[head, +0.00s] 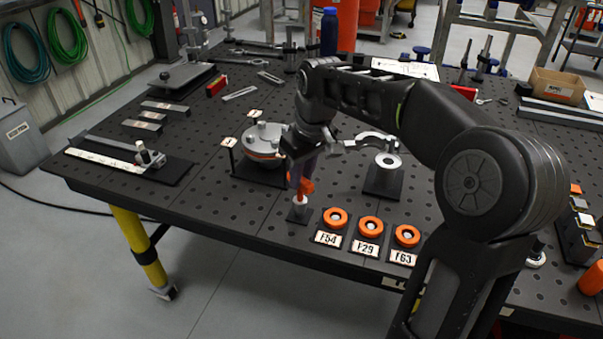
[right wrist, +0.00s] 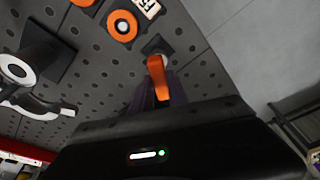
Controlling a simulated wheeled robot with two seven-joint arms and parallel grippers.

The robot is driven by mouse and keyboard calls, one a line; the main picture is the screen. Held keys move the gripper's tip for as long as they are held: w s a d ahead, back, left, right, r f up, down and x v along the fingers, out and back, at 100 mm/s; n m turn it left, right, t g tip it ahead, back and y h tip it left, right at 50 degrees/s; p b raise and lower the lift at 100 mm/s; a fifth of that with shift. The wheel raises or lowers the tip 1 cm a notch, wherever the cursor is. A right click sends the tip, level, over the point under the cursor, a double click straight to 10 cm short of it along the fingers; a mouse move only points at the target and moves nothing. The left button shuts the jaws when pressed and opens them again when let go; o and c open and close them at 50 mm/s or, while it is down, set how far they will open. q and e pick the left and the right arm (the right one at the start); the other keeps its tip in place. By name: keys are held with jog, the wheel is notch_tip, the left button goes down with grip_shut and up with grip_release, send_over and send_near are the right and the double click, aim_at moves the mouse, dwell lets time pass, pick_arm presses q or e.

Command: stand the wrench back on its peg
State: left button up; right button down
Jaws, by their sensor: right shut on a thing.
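My right gripper (head: 304,168) is shut on an orange piece (head: 306,187), which I take to be the wrench. The orange end sticks out below the fingers, and the rest is hidden by the gripper. In the right wrist view the wrench (right wrist: 157,78) shows between the dark fingers. A short pale peg (head: 299,201) on a small dark base stands just under the orange end. The peg's base also shows in the right wrist view (right wrist: 152,44). I cannot tell whether wrench and peg touch. My left gripper is not in view.
Three orange rings (head: 370,225) with labels lie right of the peg. A silver C-shaped tool (head: 366,138) is by a dark stand with a pale ring (head: 388,161). A round metal fixture (head: 264,142) stands close behind on the left. The table's front left is clear.

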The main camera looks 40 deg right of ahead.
jog(key=shift+b+x, duration=0.65)
jog(key=shift+x, duration=0.25)
jog(key=shift+s, duration=0.2)
jog(key=c, duration=1.2)
grip_release()
jog(key=shift+o, duration=0.3)
jog(key=shift+o, duration=0.9)
jog(key=shift+r, duration=0.1)
jog(key=shift+p+v, duration=1.1)
jog(key=shift+v, duration=0.3)
